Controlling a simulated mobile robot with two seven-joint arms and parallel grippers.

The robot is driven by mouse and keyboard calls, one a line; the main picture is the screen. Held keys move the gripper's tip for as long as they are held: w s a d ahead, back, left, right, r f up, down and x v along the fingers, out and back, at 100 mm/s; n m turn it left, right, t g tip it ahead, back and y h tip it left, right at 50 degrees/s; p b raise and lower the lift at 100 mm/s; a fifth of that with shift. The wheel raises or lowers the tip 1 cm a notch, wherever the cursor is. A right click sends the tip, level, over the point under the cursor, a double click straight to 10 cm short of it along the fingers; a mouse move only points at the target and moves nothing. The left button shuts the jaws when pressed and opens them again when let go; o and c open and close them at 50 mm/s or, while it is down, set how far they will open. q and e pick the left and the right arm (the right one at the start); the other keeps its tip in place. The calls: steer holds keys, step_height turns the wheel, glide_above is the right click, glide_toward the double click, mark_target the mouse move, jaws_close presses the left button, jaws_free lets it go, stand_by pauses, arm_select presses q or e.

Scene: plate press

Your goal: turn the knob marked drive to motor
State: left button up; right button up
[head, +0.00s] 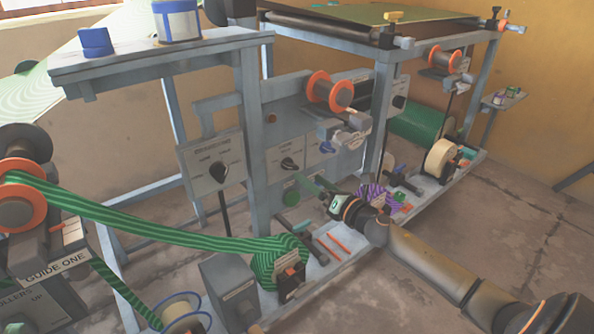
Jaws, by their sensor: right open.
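Several dark knobs sit on grey panels of the machine, and their small labels are too blurred for me to tell which is marked drive. One knob (288,164) is on the middle panel, with lettering around it. Another knob (218,172) is on the upright panel left of it, and a third knob (399,101) is at the right post. My right gripper (312,186) is open, below and right of the middle knob and apart from it. Its fingers are small and partly hard to make out. My left gripper is not in view.
A green striped band (150,225) runs across the front left, from an orange-flanged roller (18,195) to a wrapped roll (280,258). Grey posts (252,130) flank the middle panel. Floor at the right is clear.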

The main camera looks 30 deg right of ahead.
mark_target(294, 167)
steer(key=shift+w+a+b, duration=0.15)
steer(key=shift+w+b, duration=0.05)
steer(key=shift+w, duration=1.4)
steer(key=shift+w+a+b, duration=0.15)
steer(key=shift+w, duration=1.4)
steer(key=c, duration=1.4)
